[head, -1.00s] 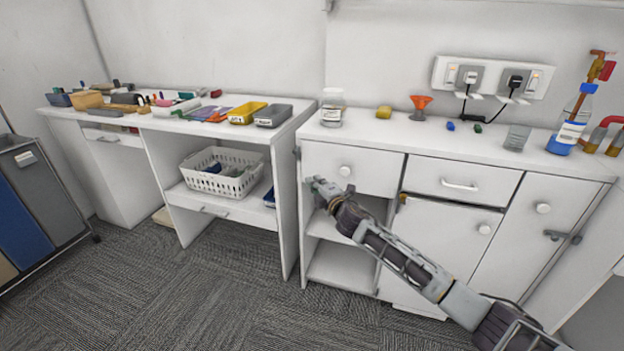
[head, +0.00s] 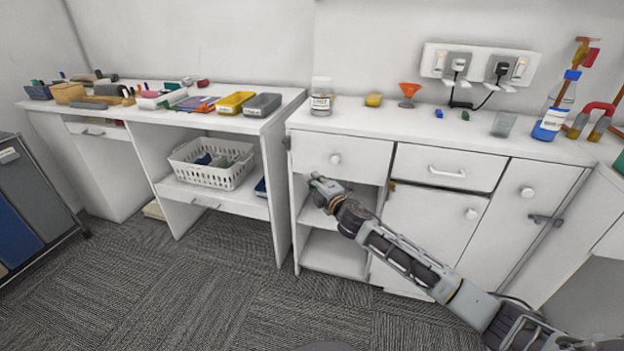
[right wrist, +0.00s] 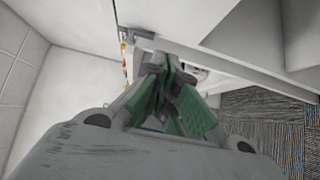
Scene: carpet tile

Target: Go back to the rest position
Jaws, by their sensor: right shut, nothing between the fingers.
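My right gripper (head: 318,186) is at the end of my right arm, which comes in from the lower right in the head view. It is in front of the open shelf compartment of the white cabinet (head: 385,258), just below the left drawer (head: 364,160). In the right wrist view its green-padded fingers (right wrist: 172,98) are together with nothing seen between them. Whether it touches the cabinet I cannot tell. My left gripper is not in any view.
A white desk (head: 285,113) with trays and tools on top stands to the left, a white basket (head: 205,176) on its shelf. Bottles, a jar (head: 321,98) and an orange funnel (head: 408,92) stand on the cabinet top. The carpet (head: 190,290) in front is clear.

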